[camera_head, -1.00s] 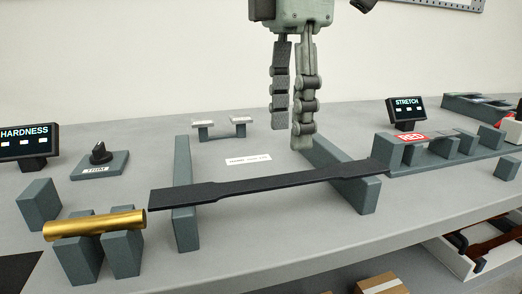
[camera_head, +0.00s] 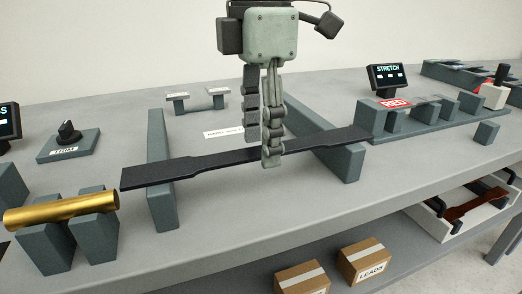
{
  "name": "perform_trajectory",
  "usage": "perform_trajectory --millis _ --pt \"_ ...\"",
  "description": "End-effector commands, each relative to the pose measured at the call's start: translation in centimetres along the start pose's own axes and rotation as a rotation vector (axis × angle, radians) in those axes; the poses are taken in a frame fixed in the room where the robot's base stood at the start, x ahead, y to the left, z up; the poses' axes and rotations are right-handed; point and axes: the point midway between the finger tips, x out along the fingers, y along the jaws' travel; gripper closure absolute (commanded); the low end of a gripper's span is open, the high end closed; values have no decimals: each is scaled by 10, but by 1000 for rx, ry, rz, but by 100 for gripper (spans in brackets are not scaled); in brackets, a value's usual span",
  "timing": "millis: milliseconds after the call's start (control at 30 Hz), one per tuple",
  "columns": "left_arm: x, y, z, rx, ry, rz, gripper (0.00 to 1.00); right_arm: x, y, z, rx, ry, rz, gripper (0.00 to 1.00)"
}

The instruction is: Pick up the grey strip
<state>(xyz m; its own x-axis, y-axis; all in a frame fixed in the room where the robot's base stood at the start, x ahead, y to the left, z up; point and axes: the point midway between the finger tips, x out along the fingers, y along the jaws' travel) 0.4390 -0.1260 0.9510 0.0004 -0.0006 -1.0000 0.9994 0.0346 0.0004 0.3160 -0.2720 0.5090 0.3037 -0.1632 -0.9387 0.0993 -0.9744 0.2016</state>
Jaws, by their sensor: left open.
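The dark grey strip (camera_head: 210,163) is long, with wide ends and a narrower middle. It lies across two blue-grey bars, the left bar (camera_head: 161,204) and the right bar (camera_head: 343,165). My left gripper (camera_head: 261,152) points straight down at the strip's middle. Its fingers are apart, one in front of the strip and one on the far side, so they straddle it. I cannot tell whether either finger touches it. The front finger hides a small part of the strip. My right gripper is not in view.
A brass cylinder (camera_head: 62,210) rests on two blocks near the strip's left end. A STRETCH display (camera_head: 388,77) and a fixture with a RED label (camera_head: 395,104) stand at the right. A TRIM knob (camera_head: 68,133) is at the left. Boxes (camera_head: 363,261) sit below the bench.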

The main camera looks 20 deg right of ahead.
Motion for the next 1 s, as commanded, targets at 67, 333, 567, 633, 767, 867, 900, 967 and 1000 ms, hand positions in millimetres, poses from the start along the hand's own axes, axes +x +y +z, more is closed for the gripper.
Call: perform_trajectory --millis 67,333,567,633,767,867,900,967,1000 --pt "0 0 0 0 0 0 52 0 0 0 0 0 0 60" --pt "0 0 0 0 0 0 86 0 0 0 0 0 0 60" --pt "-1 0 0 0 0 0 100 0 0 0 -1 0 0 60" --pt "-1 0 0 0 0 0 100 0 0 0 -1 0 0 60" --pt "-2 0 0 0 -3 1 100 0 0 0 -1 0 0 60" --pt "-2 0 0 0 -2 1 100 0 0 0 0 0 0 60" --pt "-2 0 0 0 -3 1 100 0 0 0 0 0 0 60" --pt "-3 0 0 0 -3 1 100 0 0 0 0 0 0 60" --pt "-4 0 1 0 -3 2 100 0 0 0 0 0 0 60"
